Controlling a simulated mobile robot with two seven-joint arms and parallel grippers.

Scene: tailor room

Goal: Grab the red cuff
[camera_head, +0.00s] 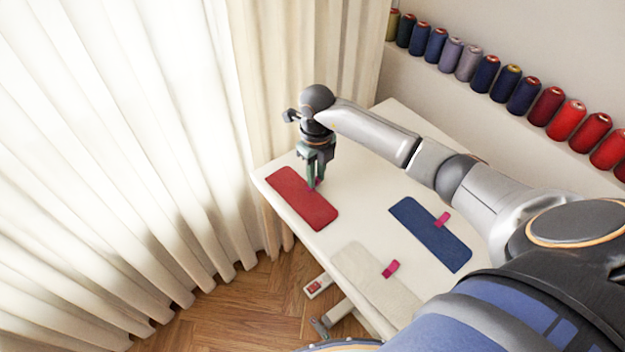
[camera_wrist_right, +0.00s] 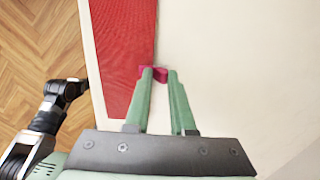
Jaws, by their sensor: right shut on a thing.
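The red cuff (camera_head: 303,201) lies flat on the white table near its left edge. In the right wrist view the red cuff (camera_wrist_right: 125,50) fills the upper left, with a small pink tab (camera_wrist_right: 158,84) on its right edge. My right gripper (camera_head: 313,186) reaches down to the cuff's right edge. Its green fingers (camera_wrist_right: 161,72) are shut on the pink tab, which shows between and beside the tips. The fingers hide part of the tab. My left gripper is not in view.
A blue cuff (camera_head: 428,232) and a cream cuff (camera_head: 366,276), each with a pink tab, lie on the table (camera_head: 345,205). Thread spools (camera_head: 567,120) line the shelf behind. Curtains (camera_head: 130,130) hang left of the table.

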